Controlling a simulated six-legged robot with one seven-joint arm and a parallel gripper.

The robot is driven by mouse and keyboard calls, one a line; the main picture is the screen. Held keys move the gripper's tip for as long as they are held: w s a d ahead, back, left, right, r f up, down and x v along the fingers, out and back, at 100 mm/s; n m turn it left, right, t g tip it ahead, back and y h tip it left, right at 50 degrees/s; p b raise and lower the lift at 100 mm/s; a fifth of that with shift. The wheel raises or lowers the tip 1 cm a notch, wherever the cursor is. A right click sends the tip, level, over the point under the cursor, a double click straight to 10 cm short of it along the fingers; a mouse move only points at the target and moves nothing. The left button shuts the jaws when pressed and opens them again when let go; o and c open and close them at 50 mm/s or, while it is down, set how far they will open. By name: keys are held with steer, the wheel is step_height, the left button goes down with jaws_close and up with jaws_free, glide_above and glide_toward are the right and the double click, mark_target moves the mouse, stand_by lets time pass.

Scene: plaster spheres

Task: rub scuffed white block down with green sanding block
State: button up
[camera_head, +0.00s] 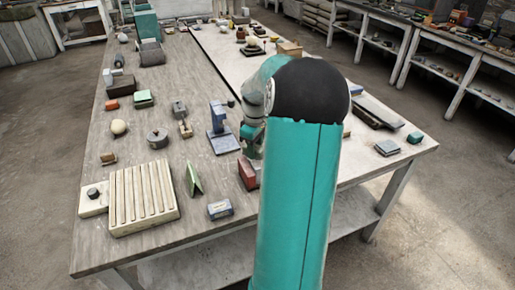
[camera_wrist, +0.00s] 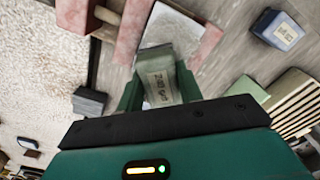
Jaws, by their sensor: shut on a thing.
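In the wrist view, my gripper (camera_wrist: 158,88) is shut on a small grey-green block with a pale lettered label (camera_wrist: 161,84), apparently the green sanding block. A pale, greyish-white block (camera_wrist: 168,28) with a mottled face lies just beyond it, between two pinkish-red bars (camera_wrist: 134,28). The held block overlaps the near end of the white block in the picture; I cannot tell whether they touch. In the head view, my teal arm hides the white block and most of the gripper; a dark red piece (camera_head: 247,173) shows beside the arm.
A small blue labelled block (camera_head: 220,209), a green folded piece (camera_head: 194,180) and a ribbed cream board (camera_head: 145,198) lie left of the arm. A blue-grey stand (camera_head: 222,135) stands behind them. The grey tabletop (camera_head: 185,228) is bare near its front edge.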

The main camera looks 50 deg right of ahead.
steer(key=shift+w+a+f, duration=0.1)
steer(key=shift+w, duration=0.25)
steer(key=shift+s+d, duration=0.15)
steer(key=shift+s, duration=0.95)
steer(key=shift+s+d, duration=0.1)
steer(key=shift+s, duration=0.95)
steer(key=shift+w+a, duration=0.15)
steer(key=shift+w, duration=0.95)
steer(key=shift+w+a, duration=0.1)
steer(key=shift+w, duration=1)
steer(key=shift+s, duration=0.1)
steer(key=shift+s+d, duration=0.15)
steer(key=shift+s, duration=0.9)
steer(key=shift+s+d, duration=0.15)
steer(key=shift+s, duration=0.85)
steer(key=shift+w+a+r, duration=0.15)
steer(key=shift+w+r, duration=0.6)
steer(key=shift+w, duration=0.3)
